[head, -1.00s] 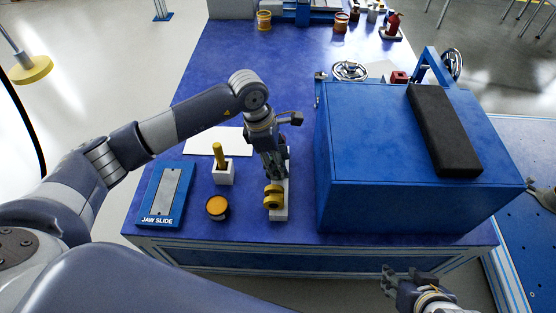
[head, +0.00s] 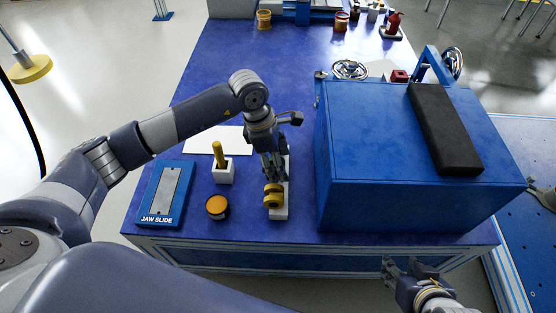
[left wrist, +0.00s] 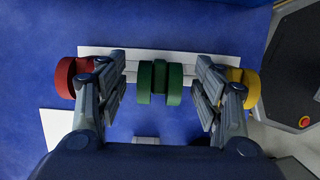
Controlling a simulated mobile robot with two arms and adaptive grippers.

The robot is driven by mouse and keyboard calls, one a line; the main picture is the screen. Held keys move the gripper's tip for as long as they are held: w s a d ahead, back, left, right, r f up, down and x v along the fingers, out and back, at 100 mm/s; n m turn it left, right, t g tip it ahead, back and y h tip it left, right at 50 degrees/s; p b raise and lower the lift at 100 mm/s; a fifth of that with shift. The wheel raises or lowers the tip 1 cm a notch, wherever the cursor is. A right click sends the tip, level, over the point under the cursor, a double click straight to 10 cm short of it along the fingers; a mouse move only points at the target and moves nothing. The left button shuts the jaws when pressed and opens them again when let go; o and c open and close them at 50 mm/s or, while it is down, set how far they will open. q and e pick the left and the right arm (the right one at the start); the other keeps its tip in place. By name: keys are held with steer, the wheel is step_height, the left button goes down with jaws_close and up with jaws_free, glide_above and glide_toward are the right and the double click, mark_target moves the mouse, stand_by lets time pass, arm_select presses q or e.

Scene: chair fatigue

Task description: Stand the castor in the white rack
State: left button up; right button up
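The white rack (head: 286,212) is a narrow strip near the table's front, left of the big blue box. In the left wrist view the rack (left wrist: 200,57) has a red castor (left wrist: 65,78) at its left end, a green castor (left wrist: 160,82) at its middle and a yellow castor (left wrist: 250,88) at its right end. The yellow castor (head: 273,196) also shows in the head view; my gripper hides the other two there. My left gripper (head: 273,172) points down over the rack. Its fingers are open on either side of the green castor, with gaps. My right gripper (head: 408,268) is open and empty, in front of the table.
The big blue box (head: 400,160) with a black pad (head: 443,130) stands right of the rack. Left of the rack are a white block (head: 223,175) with a yellow handle, an orange-topped can (head: 217,206) and the JAW SLIDE tray (head: 153,215). The table behind is mostly clear.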

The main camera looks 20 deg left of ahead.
arm_select(q)
steer(key=v, duration=1.2)
stand_by(0.5)
